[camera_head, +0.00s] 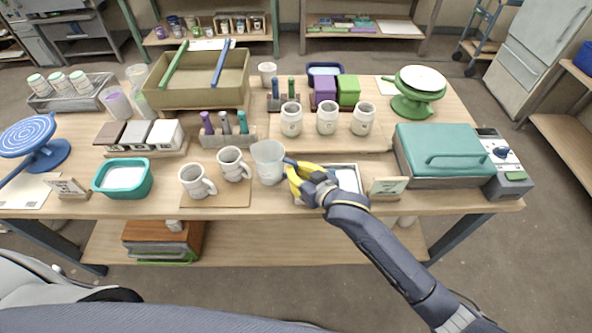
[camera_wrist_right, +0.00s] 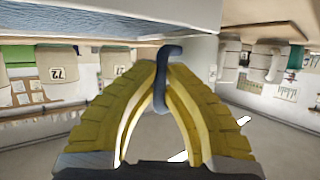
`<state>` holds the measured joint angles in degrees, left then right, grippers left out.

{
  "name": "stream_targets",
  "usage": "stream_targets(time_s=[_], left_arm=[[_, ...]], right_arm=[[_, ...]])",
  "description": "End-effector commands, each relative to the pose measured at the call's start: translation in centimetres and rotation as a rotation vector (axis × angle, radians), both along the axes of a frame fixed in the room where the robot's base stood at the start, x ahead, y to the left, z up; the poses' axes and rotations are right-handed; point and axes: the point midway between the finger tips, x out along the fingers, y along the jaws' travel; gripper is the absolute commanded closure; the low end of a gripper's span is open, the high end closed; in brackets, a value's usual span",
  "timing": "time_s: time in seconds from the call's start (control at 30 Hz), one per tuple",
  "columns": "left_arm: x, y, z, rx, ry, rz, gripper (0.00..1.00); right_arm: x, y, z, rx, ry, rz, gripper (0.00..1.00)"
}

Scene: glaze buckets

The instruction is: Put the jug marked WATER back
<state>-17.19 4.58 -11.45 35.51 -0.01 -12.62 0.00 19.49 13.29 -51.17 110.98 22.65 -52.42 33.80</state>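A pale, translucent jug (camera_head: 268,161) with a blue handle stands out near the front middle of the table, just right of two mugs. No WATER marking is readable on it. My right gripper (camera_head: 292,174) has yellow fingers and is at the jug's right side. In the right wrist view the fingertips (camera_wrist_right: 161,72) come together around the blue handle (camera_wrist_right: 160,90), and the pale jug wall is above them. I cannot tell whether the jug's base touches the table. My left gripper is not in view.
Two white mugs (camera_head: 197,181) stand on a board to the left. A shallow tray (camera_head: 347,180) and a small sign card (camera_head: 387,187) are just right of the gripper. Jars (camera_head: 327,118) stand behind. A teal-lidded box (camera_head: 440,150) is at the right.

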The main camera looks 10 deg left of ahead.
Motion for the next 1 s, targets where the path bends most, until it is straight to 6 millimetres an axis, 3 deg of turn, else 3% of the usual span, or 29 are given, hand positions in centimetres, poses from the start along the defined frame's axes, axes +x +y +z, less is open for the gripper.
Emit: stream_targets(time_s=[0.23, 0.27, 0.43, 0.73, 0.87, 1.0], left_arm=[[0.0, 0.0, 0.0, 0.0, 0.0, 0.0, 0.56], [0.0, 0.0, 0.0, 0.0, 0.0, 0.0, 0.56], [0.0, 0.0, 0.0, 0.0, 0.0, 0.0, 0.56], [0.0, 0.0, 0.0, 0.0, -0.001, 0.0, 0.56], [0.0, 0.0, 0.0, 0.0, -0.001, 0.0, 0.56], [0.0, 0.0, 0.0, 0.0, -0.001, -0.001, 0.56]], right_arm=[[0.0, 0.0, -0.6, 0.002, 0.001, -0.001, 1.0], [0.0, 0.0, -0.6, 0.001, 0.001, 0.0, 0.9], [0.0, 0.0, -0.6, 0.001, 0.0, 0.0, 0.72], [0.0, 0.0, -0.4, 0.001, -0.001, 0.0, 0.72], [0.1, 0.0, 0.6, 0.001, -0.003, 0.001, 0.72], [-1.3, -1.5, 1.2, 0.0, -0.001, -0.001, 0.72]])
